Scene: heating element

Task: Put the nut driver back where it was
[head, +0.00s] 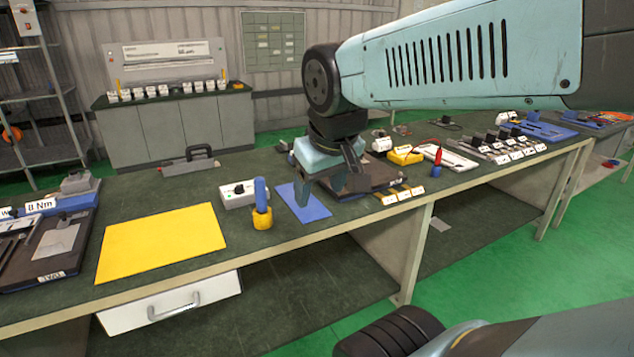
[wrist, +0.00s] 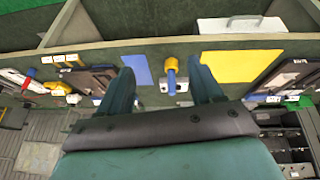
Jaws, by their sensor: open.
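A blue handle (head: 260,190) stands upright in a yellow round base (head: 262,218) near the front edge of the bench; I take it for the nut driver, with its shaft hidden. In the wrist view the blue handle (wrist: 171,84) and yellow base (wrist: 172,64) show between my fingers. My gripper (head: 330,188) is open and empty, to the right of the handle in the head view and apart from it. Its fingers point down over the bench. The fingers also frame the wrist view (wrist: 163,68).
A blue mat (head: 312,207) lies right of the handle, and a yellow mat (head: 160,243) lies left. A white box (head: 238,194) sits just behind the handle. A dark tray (head: 375,178) lies right of my gripper. A red-topped tool (head: 437,160) stands farther right.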

